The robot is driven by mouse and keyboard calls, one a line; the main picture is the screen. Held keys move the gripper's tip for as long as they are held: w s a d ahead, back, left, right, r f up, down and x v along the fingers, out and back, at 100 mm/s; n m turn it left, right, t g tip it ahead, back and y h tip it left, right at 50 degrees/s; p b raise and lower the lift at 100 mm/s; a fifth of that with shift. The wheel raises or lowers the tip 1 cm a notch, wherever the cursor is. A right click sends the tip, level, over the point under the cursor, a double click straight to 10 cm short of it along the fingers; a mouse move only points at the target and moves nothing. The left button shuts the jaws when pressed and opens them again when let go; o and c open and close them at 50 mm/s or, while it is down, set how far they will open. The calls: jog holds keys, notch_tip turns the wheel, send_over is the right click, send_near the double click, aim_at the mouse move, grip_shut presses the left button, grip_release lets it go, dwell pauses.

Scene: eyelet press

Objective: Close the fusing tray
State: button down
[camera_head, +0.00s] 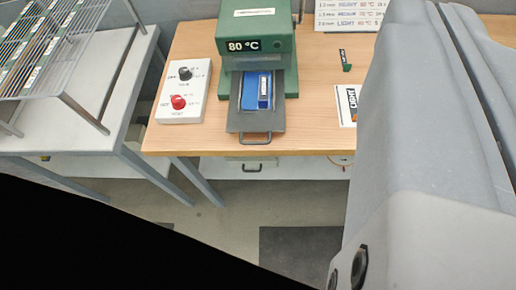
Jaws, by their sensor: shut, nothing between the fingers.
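The fusing tray (255,121) is a dark flat plate sticking out from the front of the green press (254,30). It stands open towards me, with a dark loop handle (255,140) at its front edge. A blue piece with a dark label (257,92) lies on the tray. The press display reads 80 °C. My gripper's fingers do not show. A large grey part of my arm fills the right side and hides that end of the table.
A white control box (184,92) with a black knob and a red button sits left of the tray. A labelled card (346,118) and a small green tag (345,67) lie to the right. A wire rack (45,50) stands on the grey left table. The floor in front is clear.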

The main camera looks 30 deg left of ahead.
jog(key=w+a+f+m+g+y+b, duration=0.1)
jog(key=w+a+f+m+g+b, duration=0.25)
jog(key=f, duration=1.15)
jog(key=w+a+f+m+g+y, duration=0.1)
jog(key=w+a+f+m+g, duration=0.3)
jog(key=f, duration=1.1)
jog(key=w+a+f+m+b, duration=0.1)
jog(key=w+a+f+m, duration=0.35)
jog(key=f, duration=1.05)
jog(key=w+a+f+m+b, duration=0.2)
jog(key=w+a+f, duration=0.1)
jog(key=w+f, duration=0.5)
jog(key=shift+w+a, duration=0.1)
